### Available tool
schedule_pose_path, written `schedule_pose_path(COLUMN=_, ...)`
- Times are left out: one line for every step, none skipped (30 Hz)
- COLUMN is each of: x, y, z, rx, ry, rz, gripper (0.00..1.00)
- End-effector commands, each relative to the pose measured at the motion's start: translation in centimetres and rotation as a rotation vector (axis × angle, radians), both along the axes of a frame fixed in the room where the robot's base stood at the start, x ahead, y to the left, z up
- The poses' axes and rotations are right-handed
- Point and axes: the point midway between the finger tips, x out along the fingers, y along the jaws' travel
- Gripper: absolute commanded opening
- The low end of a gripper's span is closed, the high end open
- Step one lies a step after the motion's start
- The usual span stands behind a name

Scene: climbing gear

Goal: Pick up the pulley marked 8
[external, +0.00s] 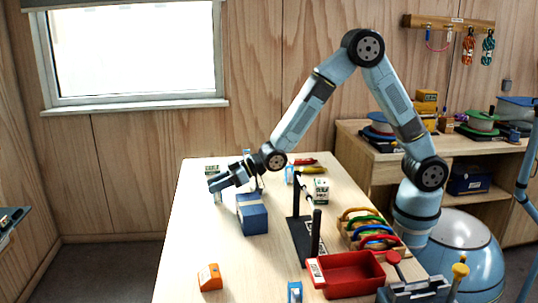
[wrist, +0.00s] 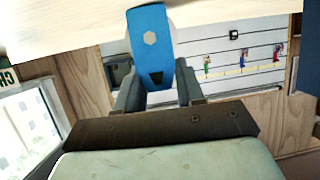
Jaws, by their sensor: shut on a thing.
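My gripper (external: 214,185) is at the far left part of the table.
A blue box (external: 252,217) stands close to the right of my gripper. A black stand with posts (external: 302,238), a red bin (external: 352,276) and a wooden rack of coloured loops (external: 371,231) fill the right side. An orange block (external: 210,277) lies front left. The left middle is clear.

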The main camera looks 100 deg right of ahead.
Motion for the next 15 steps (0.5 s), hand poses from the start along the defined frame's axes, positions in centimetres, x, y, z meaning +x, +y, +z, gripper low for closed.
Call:
schedule_pose_path(x=0.0, y=0.0, z=0.0, rx=0.000, ry=0.000, rz=0.000, gripper=0.11)
schedule_pose_path(x=0.0, y=0.0, z=0.0, rx=0.000, ry=0.000, rz=0.000, gripper=0.08)
schedule_pose_path(x=0.0, y=0.0, z=0.0, rx=0.000, ry=0.000, rz=0.000, gripper=0.06)
schedule_pose_path(x=0.0, y=0.0, z=0.0, rx=0.000, ry=0.000, rz=0.000, gripper=0.06)
schedule_pose_path(x=0.0, y=0.0, z=0.0, rx=0.000, ry=0.000, rz=0.000, gripper=0.06)
schedule_pose_path(x=0.0, y=0.0, z=0.0, rx=0.000, ry=0.000, rz=0.000, gripper=0.06)
schedule_pose_path(x=0.0, y=0.0, z=0.0, rx=0.000, ry=-0.001, rz=0.000, gripper=0.06)
schedule_pose_path(x=0.0, y=0.0, z=0.0, rx=0.000, ry=-0.001, rz=0.000, gripper=0.06)
schedule_pose_path(x=0.0, y=0.0, z=0.1, rx=0.000, ry=-0.001, rz=0.000, gripper=0.06)
schedule_pose_path(x=0.0, y=0.0, z=0.1, rx=0.000, ry=-0.001, rz=0.000, gripper=0.06)
schedule_pose_path(x=0.0, y=0.0, z=0.2, rx=0.000, ry=-0.001, rz=0.000, gripper=0.06)
schedule_pose_path(x=0.0, y=0.0, z=0.4, rx=0.000, ry=-0.002, rz=0.000, gripper=0.06)
schedule_pose_path(x=0.0, y=0.0, z=0.7, rx=0.000, ry=-0.003, rz=0.000, gripper=0.06)
schedule_pose_path(x=0.0, y=0.0, z=1.0, rx=0.000, ry=-0.003, rz=0.000, gripper=0.06)
schedule_pose_path(x=0.0, y=0.0, z=1.4, rx=0.000, ry=-0.004, rz=0.000, gripper=0.06)
